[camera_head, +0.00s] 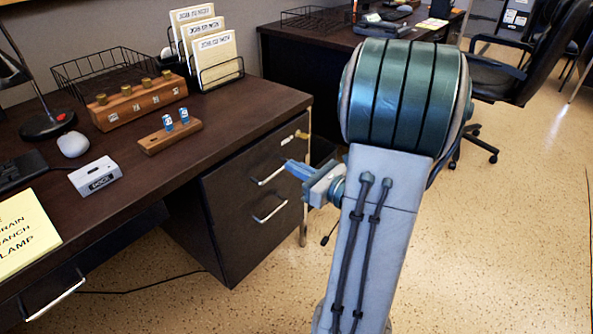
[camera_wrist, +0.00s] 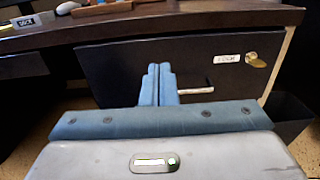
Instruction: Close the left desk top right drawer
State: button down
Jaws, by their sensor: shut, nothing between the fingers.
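The left desk (camera_head: 215,118) has a dark pedestal at its right end, with two drawer fronts one above the other. The top right drawer (camera_head: 235,178) has a metal bar handle, a white label and a brass key or lock at its upper right corner. In the wrist view the drawer front (camera_wrist: 120,75) fills the middle, below the desk top. I cannot tell how far out it stands. My gripper (camera_head: 290,166) is shut and empty, in front of the drawer near its handle. In the wrist view its blue fingertips (camera_wrist: 157,68) lie together, just left of the handle (camera_wrist: 196,91).
On the desk are a wire tray (camera_head: 105,75), a file rack (camera_head: 220,70), a wooden stamp box (camera_head: 138,103), a mouse (camera_head: 73,144) and a yellow note (camera_head: 25,235). A dark bin (camera_wrist: 288,118) stands right of the pedestal. A chair (camera_head: 525,65) is at the back right. The floor in front is clear.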

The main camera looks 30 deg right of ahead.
aim_at(255, 147)
jog(key=b+x, duration=0.2)
jog(key=x, duration=0.8)
jog(key=shift+w+a+f+b, duration=0.1)
jog(key=shift+w+a+b, duration=0.05)
jog(key=shift+w+b, duration=0.2)
